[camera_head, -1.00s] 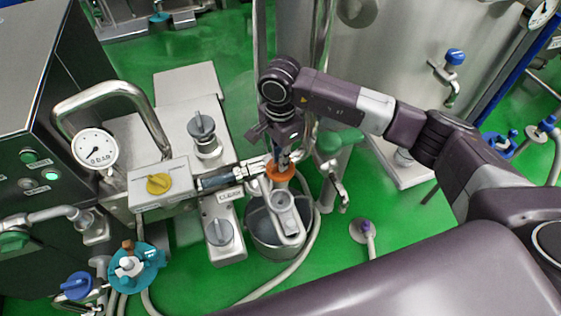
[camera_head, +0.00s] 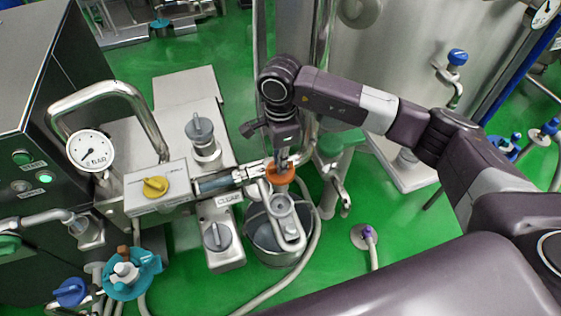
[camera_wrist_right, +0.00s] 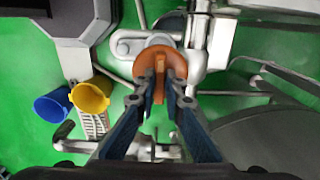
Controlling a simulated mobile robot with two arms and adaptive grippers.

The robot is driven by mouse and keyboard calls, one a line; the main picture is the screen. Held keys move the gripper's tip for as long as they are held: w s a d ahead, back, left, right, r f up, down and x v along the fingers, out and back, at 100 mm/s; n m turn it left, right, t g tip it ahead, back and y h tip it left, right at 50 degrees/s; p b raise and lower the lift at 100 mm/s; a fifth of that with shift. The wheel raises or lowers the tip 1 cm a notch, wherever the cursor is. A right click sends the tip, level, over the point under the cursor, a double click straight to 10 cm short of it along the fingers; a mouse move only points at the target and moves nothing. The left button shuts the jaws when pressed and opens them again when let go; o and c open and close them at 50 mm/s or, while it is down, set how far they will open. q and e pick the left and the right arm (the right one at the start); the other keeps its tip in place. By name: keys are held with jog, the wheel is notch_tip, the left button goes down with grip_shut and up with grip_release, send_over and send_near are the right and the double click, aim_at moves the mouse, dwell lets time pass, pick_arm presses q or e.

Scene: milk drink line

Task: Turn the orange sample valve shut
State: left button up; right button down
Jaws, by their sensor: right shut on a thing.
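The orange sample valve (camera_head: 281,179) is a round knob at the right end of a short horizontal pipe, above a grey metal bucket (camera_head: 264,236). My right gripper (camera_head: 282,163) reaches down onto it from above. In the right wrist view the valve (camera_wrist_right: 142,67) is an orange disc with a raised bar across it. The fingertips of my right gripper (camera_wrist_right: 164,84) are closed on both sides of that bar. The fingers hide part of the disc. My left gripper is not in view.
A sight tube (camera_head: 214,184) and a yellow knob (camera_head: 155,187) lie left of the valve. A swing-arm fitting (camera_head: 285,222) hangs over the bucket. A pressure gauge (camera_head: 90,150) stands at left, a steel tank (camera_head: 410,60) behind.

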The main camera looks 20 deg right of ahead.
jog(key=c, duration=2)
grip_release()
jog(key=shift+r, duration=0.15)
notch_tip(320, 180, up, 12)
jog(key=shift+f, duration=0.1)
